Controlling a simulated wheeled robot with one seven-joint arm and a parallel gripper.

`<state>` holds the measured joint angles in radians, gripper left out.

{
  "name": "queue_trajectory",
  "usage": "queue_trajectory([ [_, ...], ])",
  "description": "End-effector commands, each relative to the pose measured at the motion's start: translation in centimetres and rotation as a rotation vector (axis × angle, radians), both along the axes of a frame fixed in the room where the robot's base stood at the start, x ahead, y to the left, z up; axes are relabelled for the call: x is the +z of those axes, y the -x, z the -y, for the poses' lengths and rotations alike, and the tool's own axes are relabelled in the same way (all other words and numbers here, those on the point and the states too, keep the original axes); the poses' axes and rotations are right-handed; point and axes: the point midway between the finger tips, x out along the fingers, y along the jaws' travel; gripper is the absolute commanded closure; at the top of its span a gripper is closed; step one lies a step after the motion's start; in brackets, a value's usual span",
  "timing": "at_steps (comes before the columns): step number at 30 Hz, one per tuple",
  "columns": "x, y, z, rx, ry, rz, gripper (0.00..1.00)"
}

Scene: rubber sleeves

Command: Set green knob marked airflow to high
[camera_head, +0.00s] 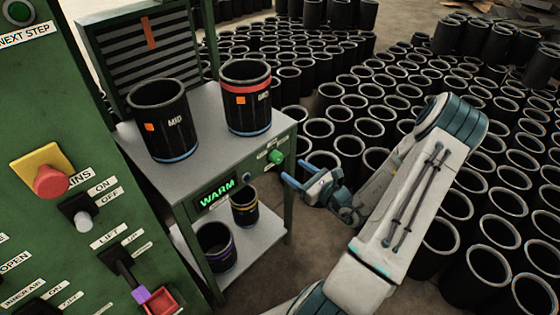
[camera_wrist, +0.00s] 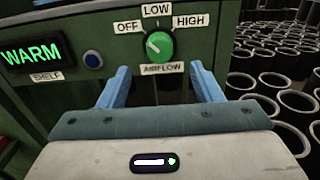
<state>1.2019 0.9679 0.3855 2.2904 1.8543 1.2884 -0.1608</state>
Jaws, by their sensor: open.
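The green airflow knob (camera_wrist: 160,45) is on the dark green front panel of the cart, with OFF, LOW and HIGH labels around its top and an AIRFLOW label below. Its white pointer mark points up and left, toward OFF. In the head view the knob (camera_head: 276,157) is on the right part of the cart's front. My gripper (camera_wrist: 160,70) is open and empty, facing the panel. Its blue fingers show below and to either side of the knob, apart from it. In the head view my gripper (camera_head: 294,172) is just in front of the knob.
A green control panel (camera_head: 40,120) is at left. Many black sleeves crowd the floor.

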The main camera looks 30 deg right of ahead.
Motion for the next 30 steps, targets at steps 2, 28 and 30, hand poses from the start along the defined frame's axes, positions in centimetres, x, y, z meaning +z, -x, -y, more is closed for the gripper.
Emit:
queue_trajectory([
  [2, 0.0, -1.7, -0.7, 0.004, -0.001, 0.002, 0.41],
  [28, 0.0, -6.9, -2.5, 0.001, 0.0, -0.001, 0.8],
  [30, 0.0, -6.9, -2.5, 0.001, 0.0, -0.001, 0.85],
])
